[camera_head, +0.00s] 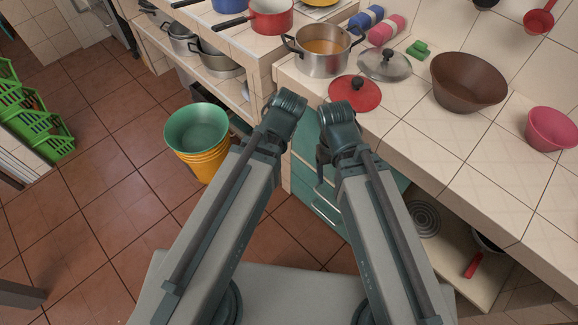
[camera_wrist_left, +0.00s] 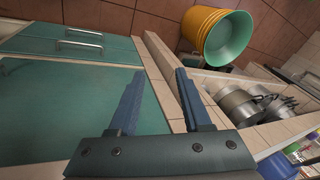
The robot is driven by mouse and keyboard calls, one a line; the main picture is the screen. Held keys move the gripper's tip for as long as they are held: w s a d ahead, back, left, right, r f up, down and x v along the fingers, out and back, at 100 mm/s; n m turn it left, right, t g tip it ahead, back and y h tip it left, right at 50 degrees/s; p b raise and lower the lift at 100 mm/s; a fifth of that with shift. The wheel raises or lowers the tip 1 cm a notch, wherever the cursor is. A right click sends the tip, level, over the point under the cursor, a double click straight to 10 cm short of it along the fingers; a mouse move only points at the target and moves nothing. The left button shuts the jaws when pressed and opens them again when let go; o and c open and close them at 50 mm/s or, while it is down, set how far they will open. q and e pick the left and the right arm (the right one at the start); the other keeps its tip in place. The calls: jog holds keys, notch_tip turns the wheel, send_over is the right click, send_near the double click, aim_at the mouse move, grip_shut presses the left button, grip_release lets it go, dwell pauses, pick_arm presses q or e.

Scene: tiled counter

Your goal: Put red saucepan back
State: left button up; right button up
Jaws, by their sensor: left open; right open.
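The red saucepan (camera_head: 271,19) stands upright at the top of the head view on the tiled surface, its dark handle pointing left. A red lid with a black knob (camera_head: 355,93) lies on the counter, apart from it. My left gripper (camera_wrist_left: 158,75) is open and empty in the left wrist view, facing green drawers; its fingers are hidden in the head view. My right gripper (camera_head: 322,160) hangs low beside the counter front, mostly hidden by its own wrist. Both grippers are well away from the saucepan, which is outside the left wrist view.
A steel pot (camera_head: 323,52) with brown contents, a glass lid (camera_head: 385,64), a brown bowl (camera_head: 468,82) and a pink bowl (camera_head: 552,129) stand on the counter. Steel pots fill a lower shelf (camera_head: 198,62). Green and yellow buckets (camera_head: 197,130) stand on the floor at left.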

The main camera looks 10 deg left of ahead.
pick_arm(q)
jog(key=s+d+f+g+h, duration=0.1)
jog(key=s+d+g, duration=0.2)
jog(key=s+d, duration=0.2)
jog(key=s, duration=0.3)
jog(key=shift+s+d+f+m+h, duration=0.2)
jog(key=shift+s+d+m+h, duration=0.1)
jog(key=shift+m, duration=0.1)
jog(key=shift+w, duration=0.1)
notch_tip(320, 180, up, 7)
jog(key=p, duration=0.7)
jog(key=shift+r, duration=0.15)
